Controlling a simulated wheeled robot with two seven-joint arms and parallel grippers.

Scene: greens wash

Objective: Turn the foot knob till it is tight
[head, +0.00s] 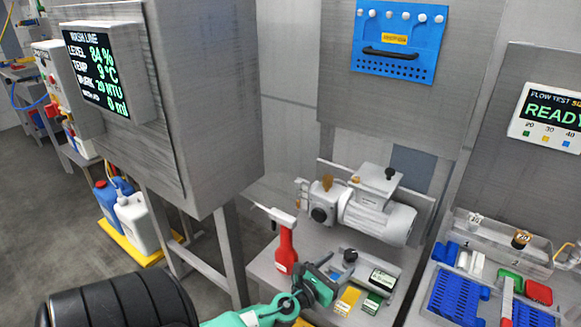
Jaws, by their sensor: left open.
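My left gripper (333,274), dark with a teal wrist, reaches in from the bottom over the front of the grey bench. Its jaws are open and I see nothing between them. A small dark round knob (349,256) stands on the bench just beyond the fingertips; they look close, but I cannot tell whether they touch. I cannot tell for sure that this is the foot knob. The grey pump (378,215) stands behind, with a black knob (390,174) on top. Its underside is mostly hidden. My right gripper is out of view.
A steel cabinet (205,100) stands left.

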